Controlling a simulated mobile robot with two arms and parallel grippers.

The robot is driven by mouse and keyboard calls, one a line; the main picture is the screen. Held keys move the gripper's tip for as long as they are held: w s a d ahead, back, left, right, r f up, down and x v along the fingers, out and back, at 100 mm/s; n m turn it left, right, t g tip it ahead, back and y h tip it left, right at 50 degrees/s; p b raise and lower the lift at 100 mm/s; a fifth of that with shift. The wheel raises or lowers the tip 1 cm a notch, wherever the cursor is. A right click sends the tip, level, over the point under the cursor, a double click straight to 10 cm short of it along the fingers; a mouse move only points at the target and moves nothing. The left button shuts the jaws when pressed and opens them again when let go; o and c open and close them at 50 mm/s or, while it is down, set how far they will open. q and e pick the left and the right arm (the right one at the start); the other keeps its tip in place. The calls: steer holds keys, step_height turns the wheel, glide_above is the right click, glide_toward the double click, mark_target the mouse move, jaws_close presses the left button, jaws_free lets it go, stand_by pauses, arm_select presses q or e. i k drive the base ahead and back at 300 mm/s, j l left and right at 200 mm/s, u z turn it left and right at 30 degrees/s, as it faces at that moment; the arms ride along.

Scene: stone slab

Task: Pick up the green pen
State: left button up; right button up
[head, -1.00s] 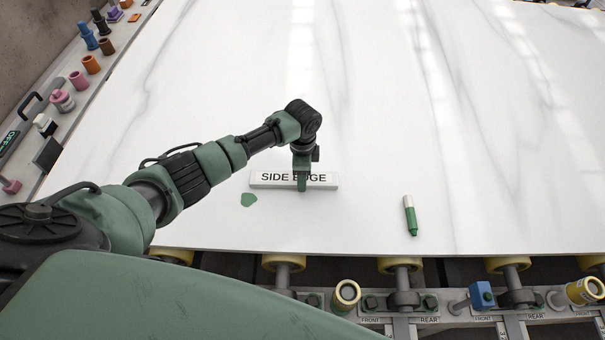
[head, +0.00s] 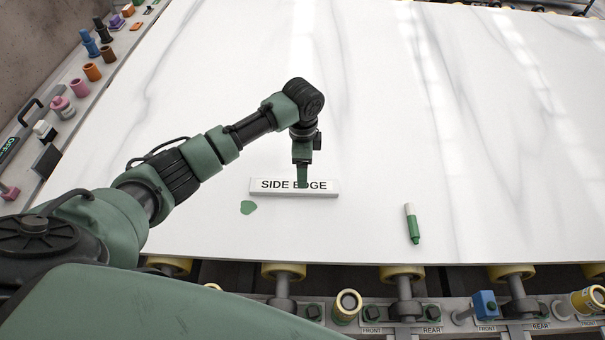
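The green pen (head: 413,226) lies on the white marble slab, right of centre near the slab's front edge. It has a white upper end and a green lower end. My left gripper (head: 302,184) hangs over the slab to the left of the pen, in front of the "SIDE EDGE" label block (head: 268,187). It is clear of the pen. Its fingers are seen edge-on, so I cannot tell whether they are open or shut. My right gripper is not in view.
The slab is clear around the pen. Yellow rollers (head: 402,272) and a rail with a blue block (head: 485,303) and a yellow cylinder (head: 347,306) run along the front. Several coloured cylinders line the left ledge.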

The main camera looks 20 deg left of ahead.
mark_target(410, 213)
steer(key=k+l, duration=0.25)
steer(key=l, duration=0.15)
steer(key=k+l, duration=0.25)
steer(key=l, duration=0.15)
steer(key=k+l, duration=0.55)
steer(key=l, duration=0.25)
